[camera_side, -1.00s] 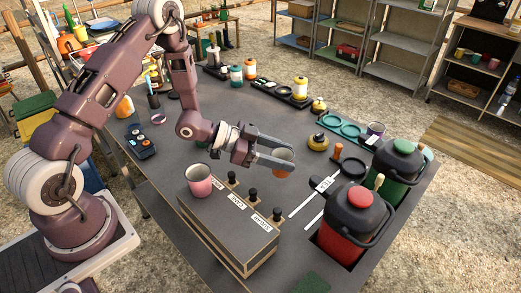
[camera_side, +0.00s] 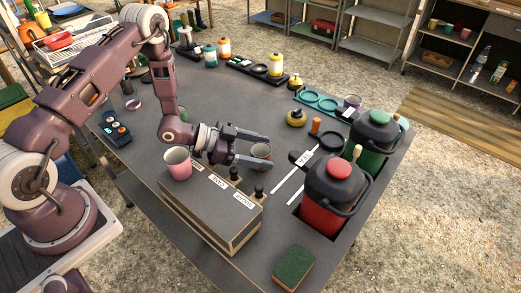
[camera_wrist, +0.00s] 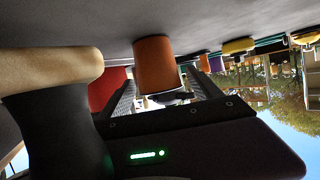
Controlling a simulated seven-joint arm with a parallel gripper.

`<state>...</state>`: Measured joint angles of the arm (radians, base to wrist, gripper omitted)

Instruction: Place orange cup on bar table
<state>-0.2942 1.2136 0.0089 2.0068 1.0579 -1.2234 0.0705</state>
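The orange cup (camera_side: 261,155) stands upright between the two fingers of my gripper (camera_side: 257,150), at the dark bar table top (camera_side: 215,108). The fingers appear parted, with a narrow gap at the cup's sides. In the upside-down wrist view, the orange cup (camera_wrist: 157,65) shows between the fingers (camera_wrist: 160,82), its base close to or touching the table surface. The near finger hides part of the cup's lower side in the side view.
A red jug (camera_side: 332,200) and a green jug (camera_side: 374,138) stand to the right. A sponge (camera_side: 293,268) lies at the front. The table's back middle is open.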

